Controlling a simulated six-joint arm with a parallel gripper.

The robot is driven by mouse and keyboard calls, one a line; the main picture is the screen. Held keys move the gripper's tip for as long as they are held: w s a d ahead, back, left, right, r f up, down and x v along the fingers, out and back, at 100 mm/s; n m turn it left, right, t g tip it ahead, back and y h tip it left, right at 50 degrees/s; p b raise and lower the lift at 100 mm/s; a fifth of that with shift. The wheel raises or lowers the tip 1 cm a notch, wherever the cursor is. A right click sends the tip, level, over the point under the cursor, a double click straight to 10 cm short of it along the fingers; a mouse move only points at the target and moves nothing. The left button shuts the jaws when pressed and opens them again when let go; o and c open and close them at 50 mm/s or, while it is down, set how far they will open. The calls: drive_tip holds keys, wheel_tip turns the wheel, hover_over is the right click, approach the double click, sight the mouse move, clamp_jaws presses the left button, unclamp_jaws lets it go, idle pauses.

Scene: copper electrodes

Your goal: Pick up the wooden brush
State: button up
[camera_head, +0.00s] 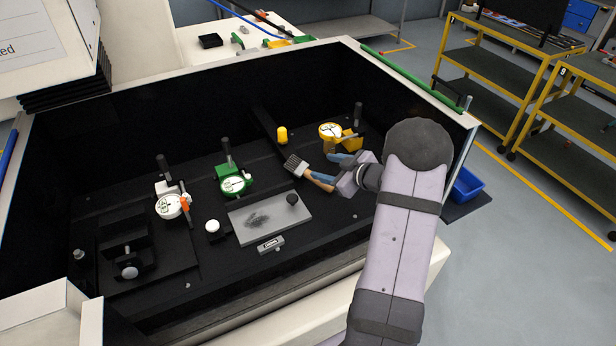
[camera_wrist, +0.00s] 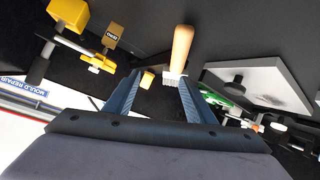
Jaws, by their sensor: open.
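The wooden brush (camera_head: 297,165) lies on the dark floor of the machine's work bay, right of the grey plate. Its pale bristle end points left and part of its wooden handle shows near my gripper (camera_head: 334,168). In the wrist view the brush handle (camera_wrist: 181,50) points up in the picture, with the bristles (camera_wrist: 174,73) close to the right fingertip. My gripper (camera_wrist: 156,82) is open with blue fingers spread and nothing held between them. The brush lies just beyond the fingertips, nearer the right one; whether they touch cannot be told.
A grey plate (camera_head: 265,222) with a black knob lies left of the brush. A yellow clamp with a dial (camera_head: 331,131) stands behind my gripper, and a green one (camera_head: 233,184) is further left. A yellow knob (camera_head: 282,134) stands behind the brush. Bay walls surround this space.

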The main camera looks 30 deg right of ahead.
sight(322, 185)
drive_tip(key=shift+s+d+f+n+y, duration=0.1)
drive_tip(key=shift+s+f+n+y, duration=0.4)
drive_tip(key=shift+s+f+y, duration=0.5)
drive_tip(key=shift+s+a+n+y, duration=0.2)
drive_tip(key=shift+s+n+y, duration=0.1)
drive_tip(key=shift+s+y, duration=0.15)
drive_tip(key=shift+p+x, duration=0.3)
drive_tip(key=shift+x, duration=0.8)
drive_tip(key=shift+w+a+r+p, duration=0.1)
drive_tip(key=shift+w+a+p, duration=0.15)
drive_tip(key=shift+w+p, duration=0.2)
drive_tip(key=p+x, duration=0.1)
drive_tip(key=x, duration=0.2)
drive_tip(key=shift+p, duration=0.35)
drive_tip(key=shift+w+a+f, duration=0.2)
drive_tip(key=shift+w+f, duration=0.15)
drive_tip(key=shift+w, duration=0.2)
drive_tip(key=c, duration=0.9)
drive_tip(key=shift+r, duration=0.2)
